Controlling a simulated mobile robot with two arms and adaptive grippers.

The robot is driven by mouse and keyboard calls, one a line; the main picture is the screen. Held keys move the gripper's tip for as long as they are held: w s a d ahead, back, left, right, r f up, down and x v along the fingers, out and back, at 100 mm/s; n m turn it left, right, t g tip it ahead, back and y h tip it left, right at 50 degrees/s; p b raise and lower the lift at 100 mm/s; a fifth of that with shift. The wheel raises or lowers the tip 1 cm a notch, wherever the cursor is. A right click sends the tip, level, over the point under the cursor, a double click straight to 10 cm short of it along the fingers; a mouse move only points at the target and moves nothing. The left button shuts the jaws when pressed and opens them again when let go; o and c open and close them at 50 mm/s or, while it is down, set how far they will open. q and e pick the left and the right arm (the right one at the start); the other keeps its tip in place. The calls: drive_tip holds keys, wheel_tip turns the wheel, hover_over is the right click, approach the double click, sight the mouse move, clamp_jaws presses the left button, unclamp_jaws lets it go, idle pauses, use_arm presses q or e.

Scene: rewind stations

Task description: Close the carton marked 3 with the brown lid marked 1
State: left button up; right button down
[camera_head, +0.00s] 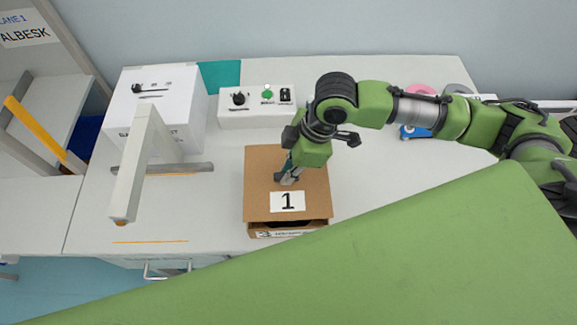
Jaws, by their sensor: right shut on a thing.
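The brown lid (258,205) with a white label marked 1 is over the carton (318,228). The carton's front edge shows below the lid, with a partly hidden label that seems to read 3. A dark gap shows between the lid's front edge and the carton. My right gripper (287,177) points down at the middle of the lid and is shut on it; its fingertips are partly hidden. I cannot tell whether the lid touches the carton at the back. My left gripper is out of view.
A control box (257,107) with a black knob and green button stands behind the lid. A white machine (160,105) with a pale arm (145,165) stands at left. A pink roll (421,90) and a blue item (415,132) lie at back right. My green body hides the front right.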

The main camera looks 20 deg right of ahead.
wheel_tip(320, 180, down, 3)
drive_tip(key=shift+b, duration=0.55)
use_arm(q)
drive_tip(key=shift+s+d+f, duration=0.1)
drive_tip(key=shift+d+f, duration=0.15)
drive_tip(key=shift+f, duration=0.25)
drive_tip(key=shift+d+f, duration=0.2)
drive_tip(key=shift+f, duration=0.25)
use_arm(e)
drive_tip(key=shift+f, duration=0.6)
use_arm(q)
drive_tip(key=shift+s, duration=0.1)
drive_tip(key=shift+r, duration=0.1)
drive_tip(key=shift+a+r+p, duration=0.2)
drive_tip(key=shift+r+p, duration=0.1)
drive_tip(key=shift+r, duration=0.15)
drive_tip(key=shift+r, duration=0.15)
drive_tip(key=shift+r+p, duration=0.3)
drive_tip(key=shift+p, duration=0.2)
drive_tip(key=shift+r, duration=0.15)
